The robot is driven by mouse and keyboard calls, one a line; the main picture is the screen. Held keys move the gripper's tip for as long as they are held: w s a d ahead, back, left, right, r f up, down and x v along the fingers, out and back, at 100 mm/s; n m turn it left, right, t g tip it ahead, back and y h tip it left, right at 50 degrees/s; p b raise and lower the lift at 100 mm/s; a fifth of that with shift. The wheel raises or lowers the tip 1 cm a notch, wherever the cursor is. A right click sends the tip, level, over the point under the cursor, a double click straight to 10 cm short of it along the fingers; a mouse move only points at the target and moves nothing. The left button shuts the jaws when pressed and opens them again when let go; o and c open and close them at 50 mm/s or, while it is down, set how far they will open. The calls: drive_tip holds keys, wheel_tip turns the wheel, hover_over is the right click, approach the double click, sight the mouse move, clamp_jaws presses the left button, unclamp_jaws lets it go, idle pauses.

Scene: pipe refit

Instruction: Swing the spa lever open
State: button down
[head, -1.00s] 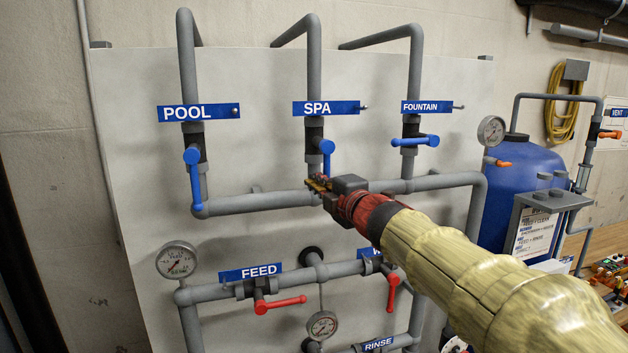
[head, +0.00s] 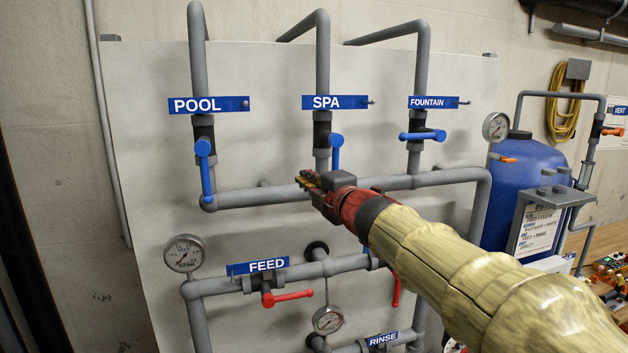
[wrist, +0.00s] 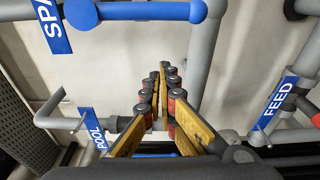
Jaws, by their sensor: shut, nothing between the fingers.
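The blue spa lever (head: 337,152) hangs straight down from its black valve under the SPA sign (head: 335,102). Its lower end is hidden behind my gripper in the head view. In the wrist view the spa lever (wrist: 145,11) lies across the top edge, its round end at the right. My gripper (head: 308,181) is shut and empty, a little below and left of the lever in the head view. In the wrist view the fingertips (wrist: 166,72) are close together and apart from the lever, over bare panel.
The blue pool lever (head: 206,170) hangs down at the left. The blue fountain lever (head: 422,136) lies crosswise at the right. A grey horizontal pipe (head: 250,197) runs behind my gripper. The red feed lever (head: 290,297) and a gauge (head: 184,253) are lower down.

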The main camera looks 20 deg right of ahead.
drive_tip(key=s+d, duration=0.2)
drive_tip(key=s, duration=0.7)
drive_tip(key=shift+r+p, duration=0.2)
drive_tip(key=shift+p, duration=0.2)
